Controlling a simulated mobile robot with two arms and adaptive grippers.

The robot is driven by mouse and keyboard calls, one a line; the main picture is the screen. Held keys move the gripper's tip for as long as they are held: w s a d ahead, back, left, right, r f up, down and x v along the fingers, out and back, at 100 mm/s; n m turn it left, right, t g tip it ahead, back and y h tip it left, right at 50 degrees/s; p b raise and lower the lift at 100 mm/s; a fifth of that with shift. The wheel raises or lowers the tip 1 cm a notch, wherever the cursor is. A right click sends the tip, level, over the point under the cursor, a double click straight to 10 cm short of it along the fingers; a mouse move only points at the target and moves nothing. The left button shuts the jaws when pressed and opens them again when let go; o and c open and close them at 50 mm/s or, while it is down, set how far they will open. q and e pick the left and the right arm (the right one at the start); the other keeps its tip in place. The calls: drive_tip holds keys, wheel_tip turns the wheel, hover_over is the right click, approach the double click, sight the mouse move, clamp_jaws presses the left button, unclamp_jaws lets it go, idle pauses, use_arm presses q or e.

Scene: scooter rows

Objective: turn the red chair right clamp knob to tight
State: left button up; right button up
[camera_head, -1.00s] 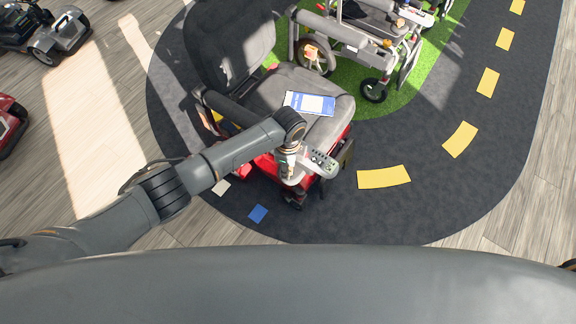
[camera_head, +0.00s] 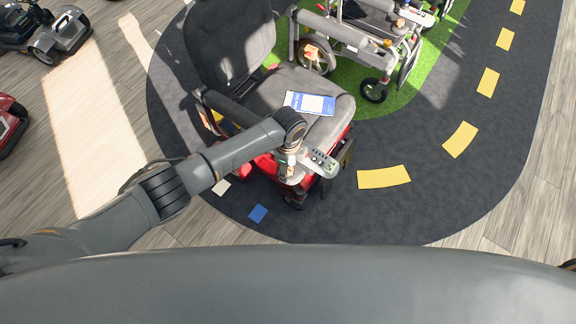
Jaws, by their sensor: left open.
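The red chair (camera_head: 337,110) has a grey seat and backrest, a red base, and a control panel (camera_head: 321,162) with buttons at the front end of its armrest. My left arm comes in from the left, and my left gripper (camera_head: 287,172) points down beside the control panel, over the chair's front red part. The gripper is small here and partly hidden by its own wrist; it is open. I cannot make out the right clamp knob; the wrist and gripper cover the area beside the panel. My right gripper is not in view.
A blue and white card (camera_head: 310,103) lies on the seat. A grey wheelchair (camera_head: 345,35) stands behind on green turf (camera_head: 437,60). Other scooters (camera_head: 62,35) are at the upper left. The dark floor mat (camera_head: 440,205) with yellow strips (camera_head: 384,177) is clear at the right.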

use_arm(q)
drive_tip(key=shift+w+r, duration=0.1)
drive_tip(key=shift+r, duration=0.1)
drive_tip(key=shift+r, duration=3.8)
